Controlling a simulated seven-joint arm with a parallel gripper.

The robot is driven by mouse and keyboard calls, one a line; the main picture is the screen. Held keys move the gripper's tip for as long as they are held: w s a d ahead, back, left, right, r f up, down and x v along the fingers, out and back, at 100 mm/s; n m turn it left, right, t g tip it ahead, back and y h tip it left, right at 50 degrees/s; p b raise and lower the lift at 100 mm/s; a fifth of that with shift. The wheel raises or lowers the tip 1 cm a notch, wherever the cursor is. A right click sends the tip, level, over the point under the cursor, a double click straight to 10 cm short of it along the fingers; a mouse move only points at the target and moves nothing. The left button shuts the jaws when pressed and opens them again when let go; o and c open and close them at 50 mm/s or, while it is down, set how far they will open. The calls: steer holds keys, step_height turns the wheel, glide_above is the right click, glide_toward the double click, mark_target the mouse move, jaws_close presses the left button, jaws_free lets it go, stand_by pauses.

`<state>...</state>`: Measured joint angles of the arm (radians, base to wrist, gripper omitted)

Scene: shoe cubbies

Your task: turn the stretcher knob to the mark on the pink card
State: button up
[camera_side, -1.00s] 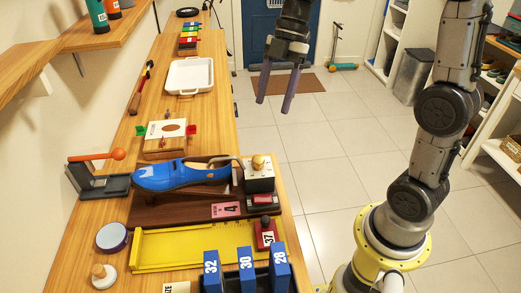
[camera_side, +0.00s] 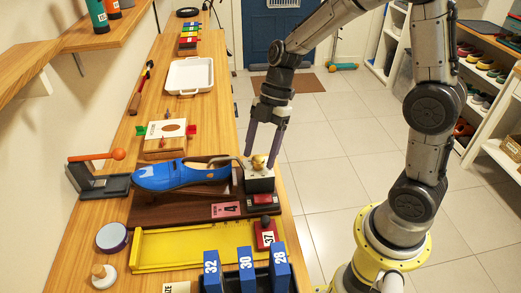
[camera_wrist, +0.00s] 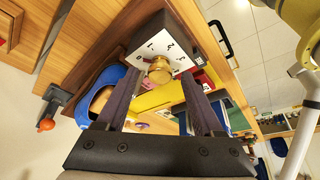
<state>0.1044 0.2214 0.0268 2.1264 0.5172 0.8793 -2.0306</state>
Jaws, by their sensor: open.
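The stretcher knob (camera_side: 259,162) is a round gold knob on top of a grey box (camera_side: 259,182) at the heel end of the blue shoe (camera_side: 180,176). In the wrist view the knob (camera_wrist: 158,72) sits on a white dial (camera_wrist: 150,48) with black numbers around it. Its exact setting is too small to tell. The pink card (camera_side: 226,209) lies in front of the shoe and appears to read 4. My gripper (camera_side: 260,159) is open above the box, its two fingers on either side of the knob. In the wrist view its fingers (camera_wrist: 160,75) flank the knob with gaps.
A grey device with an orange-ended lever (camera_side: 95,175) is left of the shoe.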

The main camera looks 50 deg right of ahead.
jaws_close()
stand_by(0.3)
steer(key=shift+m, duration=0.3)
